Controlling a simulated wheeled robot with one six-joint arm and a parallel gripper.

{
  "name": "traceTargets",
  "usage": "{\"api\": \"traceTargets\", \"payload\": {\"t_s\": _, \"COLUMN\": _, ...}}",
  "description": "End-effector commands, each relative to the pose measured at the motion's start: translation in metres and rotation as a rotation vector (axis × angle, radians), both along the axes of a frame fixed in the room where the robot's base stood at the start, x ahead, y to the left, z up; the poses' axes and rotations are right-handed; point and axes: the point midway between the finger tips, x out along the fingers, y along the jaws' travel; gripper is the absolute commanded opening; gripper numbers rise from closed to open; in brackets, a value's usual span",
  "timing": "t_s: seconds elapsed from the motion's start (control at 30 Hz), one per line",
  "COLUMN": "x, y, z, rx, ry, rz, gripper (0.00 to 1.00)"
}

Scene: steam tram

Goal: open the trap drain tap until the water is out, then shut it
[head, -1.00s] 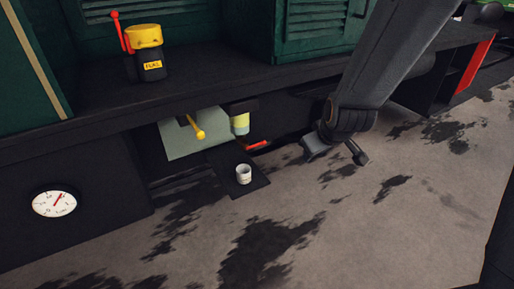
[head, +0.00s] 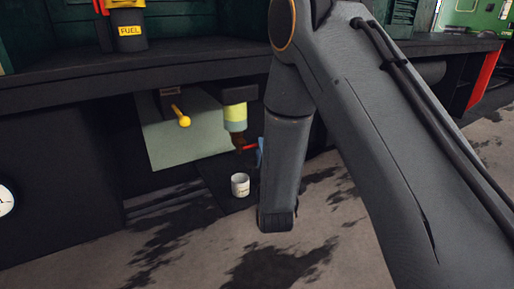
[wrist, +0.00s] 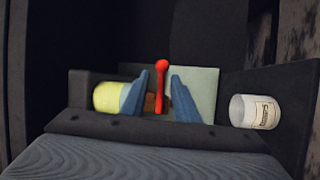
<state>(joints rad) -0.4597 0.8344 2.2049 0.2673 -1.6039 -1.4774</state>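The trap (head: 235,113) hangs under the dark ledge, with pale yellow-green in its bowl and a brown fitting below. It also shows in the wrist view (wrist: 110,97), lying sideways. The red drain tap lever (head: 249,147) sticks out to the right at the trap's bottom. In the wrist view the lever (wrist: 162,66) stands between my two blue fingers. My gripper (wrist: 160,80) is open around it, with gaps visible on both sides. In the head view my arm hides most of the gripper; one blue finger shows beside the lever. The tap's position is hard to judge.
A white labelled cup (head: 240,186) stands on a dark shelf below the trap, and also shows in the wrist view (wrist: 252,111). A yellow-knobbed lever (head: 181,117) sits left of the trap before a pale panel (head: 170,145).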

Motion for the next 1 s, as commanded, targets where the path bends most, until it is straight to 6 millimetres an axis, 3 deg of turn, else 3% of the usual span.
{"api": "traceTargets", "payload": {"t_s": 0.27, "x": 0.007, "y": 0.007, "z": -0.004, "rx": -0.034, "ry": -0.061, "rz": -0.003, "gripper": 0.28}}
{"api": "traceTargets", "payload": {"t_s": 0.7, "x": 0.065, "y": 0.018, "z": 0.006, "rx": -0.033, "ry": -0.059, "rz": -0.004, "gripper": 0.28}}
{"api": "traceTargets", "payload": {"t_s": 1.0, "x": 0.074, "y": 0.020, "z": 0.009, "rx": -0.034, "ry": -0.057, "rz": -0.003, "gripper": 0.28}}
